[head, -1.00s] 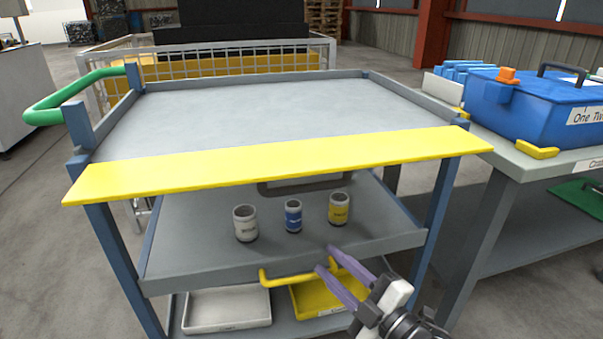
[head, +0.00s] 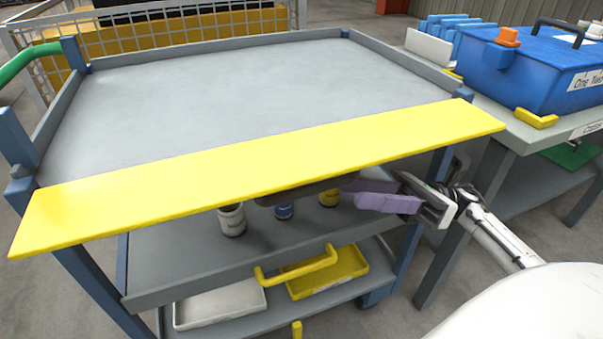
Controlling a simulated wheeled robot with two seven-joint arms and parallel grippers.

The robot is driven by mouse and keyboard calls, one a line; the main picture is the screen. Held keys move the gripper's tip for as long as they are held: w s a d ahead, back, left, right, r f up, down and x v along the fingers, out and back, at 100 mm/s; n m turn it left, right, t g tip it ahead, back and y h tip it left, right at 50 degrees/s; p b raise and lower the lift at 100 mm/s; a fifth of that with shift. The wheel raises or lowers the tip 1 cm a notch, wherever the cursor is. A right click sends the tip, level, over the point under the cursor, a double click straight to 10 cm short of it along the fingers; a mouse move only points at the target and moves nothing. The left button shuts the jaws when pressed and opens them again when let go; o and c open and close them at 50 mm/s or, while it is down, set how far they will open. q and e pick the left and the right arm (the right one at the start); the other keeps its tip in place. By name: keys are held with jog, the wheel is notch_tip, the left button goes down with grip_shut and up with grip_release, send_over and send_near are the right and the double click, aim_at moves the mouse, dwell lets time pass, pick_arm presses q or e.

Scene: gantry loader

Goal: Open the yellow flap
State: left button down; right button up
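The yellow flap (head: 260,172) is a long flat panel along the front edge of the grey cart's top. It lies about level with the top. A dark handle (head: 300,191) shows under its front edge, partly hidden by the flap. My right gripper (head: 352,192) is below the right half of the flap, close to the right end of the handle. Its two purple fingers point left and look apart, with nothing seen between them. Whether they touch the handle cannot be told. My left gripper is not in view.
Several cans, one of them white (head: 231,220), stand on the shelf under the flap. A white tray (head: 219,303) and a yellow tray (head: 327,274) lie lower down. A blue case (head: 535,72) stands on the bench at right. The cart's top (head: 230,105) is bare.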

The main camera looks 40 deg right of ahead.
aim_at(326, 190)
jog(key=x, duration=0.9)
jog(key=shift+s+a+r, duration=0.1)
jog(key=shift+s+a, duration=0.05)
jog(key=shift+a, duration=0.15)
grip_shut()
